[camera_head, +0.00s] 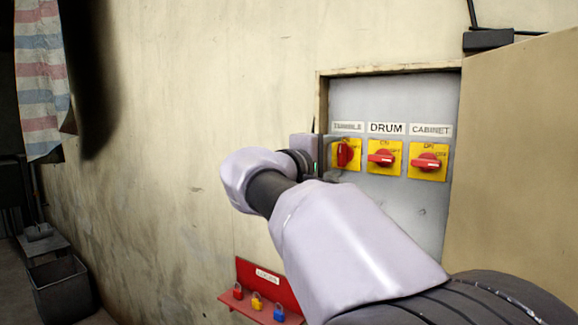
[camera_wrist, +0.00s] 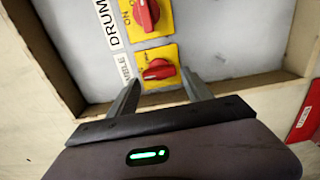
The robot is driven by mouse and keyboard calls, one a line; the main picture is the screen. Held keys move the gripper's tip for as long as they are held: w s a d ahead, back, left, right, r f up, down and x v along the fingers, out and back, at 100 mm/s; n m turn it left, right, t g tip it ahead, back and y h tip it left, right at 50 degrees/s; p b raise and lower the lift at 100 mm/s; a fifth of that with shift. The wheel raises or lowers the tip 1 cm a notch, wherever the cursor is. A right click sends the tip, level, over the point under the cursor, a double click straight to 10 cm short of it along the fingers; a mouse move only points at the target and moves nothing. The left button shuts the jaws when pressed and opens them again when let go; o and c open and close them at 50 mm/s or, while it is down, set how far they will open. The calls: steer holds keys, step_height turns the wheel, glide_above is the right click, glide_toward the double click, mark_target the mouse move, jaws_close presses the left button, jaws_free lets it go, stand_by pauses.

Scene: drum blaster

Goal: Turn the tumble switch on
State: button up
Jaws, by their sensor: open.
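The tumble switch (camera_head: 345,153) is a red knob on a yellow plate, leftmost of three in the recessed panel. Its handle stands near vertical in the head view, unlike its neighbours. It also shows in the wrist view (camera_wrist: 158,69), its handle lying across the picture. The TUMBLE label (camera_head: 348,128) is above it, partly covered. My gripper (camera_head: 318,152) is open at the left of the panel, by this switch. In the wrist view the fingertips of my gripper (camera_wrist: 162,82) point at the switch, one on each side of the knob. I cannot tell whether they touch it.
The drum switch (camera_head: 382,158) and cabinet switch (camera_head: 427,162) sit close to the right, handles roughly horizontal. A box frame (camera_head: 322,100) surrounds the panel, with an open door (camera_head: 515,150) at right. A red lock shelf (camera_head: 262,297) with padlocks is below.

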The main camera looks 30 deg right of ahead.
steer(key=b+v, duration=0.1)
steer(key=v, duration=1.4)
